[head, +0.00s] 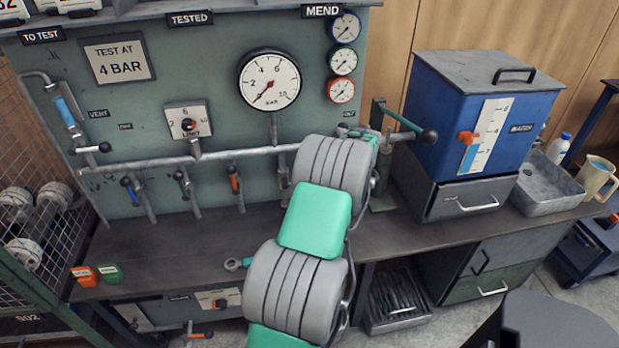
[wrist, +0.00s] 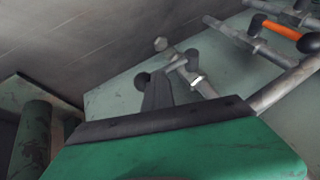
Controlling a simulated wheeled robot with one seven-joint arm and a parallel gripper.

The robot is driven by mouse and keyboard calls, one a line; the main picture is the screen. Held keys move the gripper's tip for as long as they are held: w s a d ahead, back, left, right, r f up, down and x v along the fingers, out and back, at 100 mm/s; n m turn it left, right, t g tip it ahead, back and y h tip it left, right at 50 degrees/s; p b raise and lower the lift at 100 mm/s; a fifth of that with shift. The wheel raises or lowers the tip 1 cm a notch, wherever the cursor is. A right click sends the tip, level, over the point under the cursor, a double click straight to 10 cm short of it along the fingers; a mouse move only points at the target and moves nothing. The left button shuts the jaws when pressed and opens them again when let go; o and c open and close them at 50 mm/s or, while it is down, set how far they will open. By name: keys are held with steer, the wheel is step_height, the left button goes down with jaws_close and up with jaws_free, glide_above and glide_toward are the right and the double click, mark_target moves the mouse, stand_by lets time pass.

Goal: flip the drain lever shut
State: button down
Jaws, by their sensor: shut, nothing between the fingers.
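In the wrist view, my gripper (wrist: 158,80) shows as dark narrow fingers, shut and empty, beyond the dark edge of its green body. Just past the fingertips is a metal valve fitting (wrist: 182,66) on the pipe. A black ball knob (wrist: 143,79) shows beside the fingers; it may belong to the drain lever, but its shaft is mostly hidden. I cannot tell whether the fingers touch it.
In the head view, coloured levers, including an orange one (head: 233,180), hang from the pipe (head: 180,160). A green post with a black-knobbed handle (head: 428,135) stands right of my arm, near the blue tank (head: 435,105). The bench (head: 180,245) is mostly clear at left.

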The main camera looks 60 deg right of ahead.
steer(key=shift+s+d+f, duration=0.1)
steer(key=shift+s+f, duration=0.35)
steer(key=shift+f, duration=0.3)
steer(key=s+r+p, duration=0.1)
steer(key=s+r, duration=0.7)
steer(key=r, duration=0.1)
steer(key=shift+s+p, duration=0.4)
steer(key=shift+d, duration=0.1)
